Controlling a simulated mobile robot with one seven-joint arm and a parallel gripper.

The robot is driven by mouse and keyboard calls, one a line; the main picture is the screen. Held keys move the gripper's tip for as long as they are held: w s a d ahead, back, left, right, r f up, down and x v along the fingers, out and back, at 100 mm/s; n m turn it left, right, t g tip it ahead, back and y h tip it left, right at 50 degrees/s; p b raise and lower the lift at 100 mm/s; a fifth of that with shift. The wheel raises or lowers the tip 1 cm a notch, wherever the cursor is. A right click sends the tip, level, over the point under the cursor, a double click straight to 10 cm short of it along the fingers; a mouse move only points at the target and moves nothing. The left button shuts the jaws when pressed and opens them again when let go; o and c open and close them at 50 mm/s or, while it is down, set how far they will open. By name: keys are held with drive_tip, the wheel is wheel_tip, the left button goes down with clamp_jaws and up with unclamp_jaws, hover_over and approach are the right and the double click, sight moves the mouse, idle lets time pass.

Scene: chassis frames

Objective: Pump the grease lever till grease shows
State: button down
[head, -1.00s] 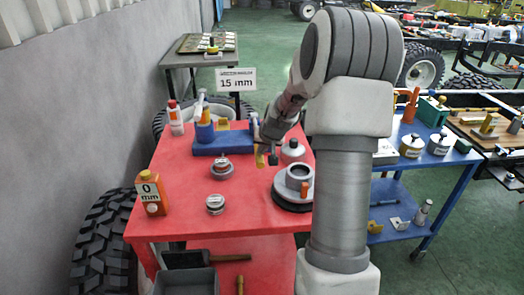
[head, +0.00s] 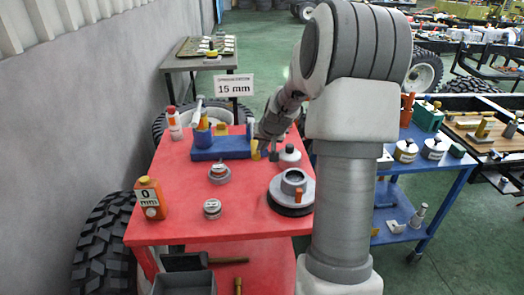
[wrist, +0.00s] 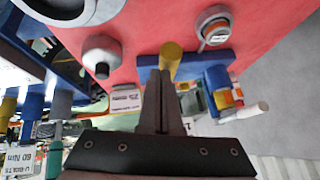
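A blue pump-like unit (head: 235,147) stands at the back of the red table; its blue base also shows in the wrist view (wrist: 205,66). It bears a blue cylinder (head: 202,138) with a white rod (head: 196,112) slanting up from it; the rod also shows in the wrist view (wrist: 246,112). A yellow cylindrical piece (head: 255,150) is at its right end, also in the wrist view (wrist: 171,58). My gripper (head: 273,154) is beside this piece, its fingers together and tips (wrist: 166,76) at or against it. I cannot make out any grease.
A ring-shaped part on a dark disc (head: 291,193), a grey lidded pot (head: 289,156) and two small round tins (head: 219,173) stand on the red table (head: 175,205). A blue cart (head: 400,165) stands to the right.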

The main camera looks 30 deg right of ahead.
drive_tip(key=s+a+r, duration=0.2)
drive_tip(key=s+r, duration=0.3)
drive_tip(key=s, duration=0.1)
drive_tip(key=shift+s, duration=0.2)
drive_tip(key=shift+r, duration=0.15)
idle(0.8)
